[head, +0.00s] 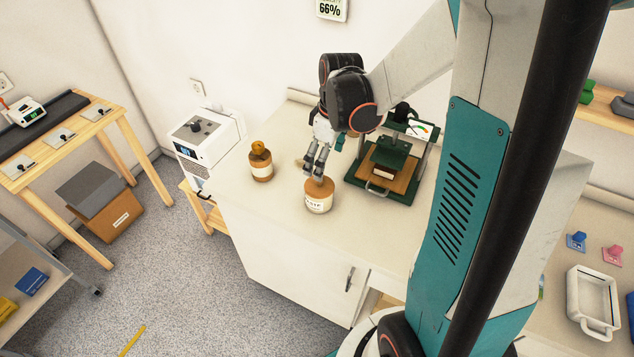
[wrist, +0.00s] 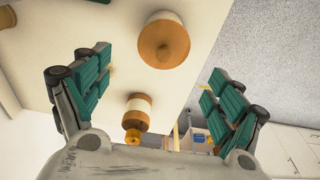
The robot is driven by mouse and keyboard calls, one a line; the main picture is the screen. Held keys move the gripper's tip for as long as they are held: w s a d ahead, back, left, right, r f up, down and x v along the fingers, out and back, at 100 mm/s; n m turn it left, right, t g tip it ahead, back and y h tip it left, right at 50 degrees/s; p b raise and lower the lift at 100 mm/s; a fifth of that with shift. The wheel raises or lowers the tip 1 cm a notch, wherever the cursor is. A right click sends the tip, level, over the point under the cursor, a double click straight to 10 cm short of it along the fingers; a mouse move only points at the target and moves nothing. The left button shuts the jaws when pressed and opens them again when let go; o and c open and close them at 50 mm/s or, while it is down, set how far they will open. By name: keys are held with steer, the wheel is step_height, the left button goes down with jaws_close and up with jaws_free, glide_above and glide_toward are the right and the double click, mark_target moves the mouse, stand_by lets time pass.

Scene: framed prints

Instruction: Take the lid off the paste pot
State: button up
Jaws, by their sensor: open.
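The paste pot (head: 319,205) is a squat cream jar with a label, upright on the white counter. Its brown lid (head: 316,190) is on it; in the wrist view the round lid (wrist: 164,42) with its knob shows near the top edge. My gripper (head: 314,172) hangs just above the lid, fingers pointing down. In the wrist view the fingers of my gripper (wrist: 157,95) are wide apart with nothing between them. The fingers partly cover the lid in the head view, so contact there is hard to judge.
A brown jar (head: 260,168) with an amber top stands left of the pot. A green press (head: 388,170) stands close on the right. The white counter (head: 265,212) is clear in front, left of the pot. A white device (head: 200,140) stands beyond the counter's left end.

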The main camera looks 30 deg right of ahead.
steer(key=f, duration=0.2)
steer(key=f+b, duration=0.1)
steer(key=f, duration=0.2)
steer(key=a+f+b, duration=0.1)
steer(key=f, duration=0.2)
steer(key=shift+w, duration=0.3)
steer(key=shift+c, duration=0.6)
steer(key=shift+s, duration=0.1)
steer(key=c, duration=1.2)
steer(key=shift+c, duration=0.2)
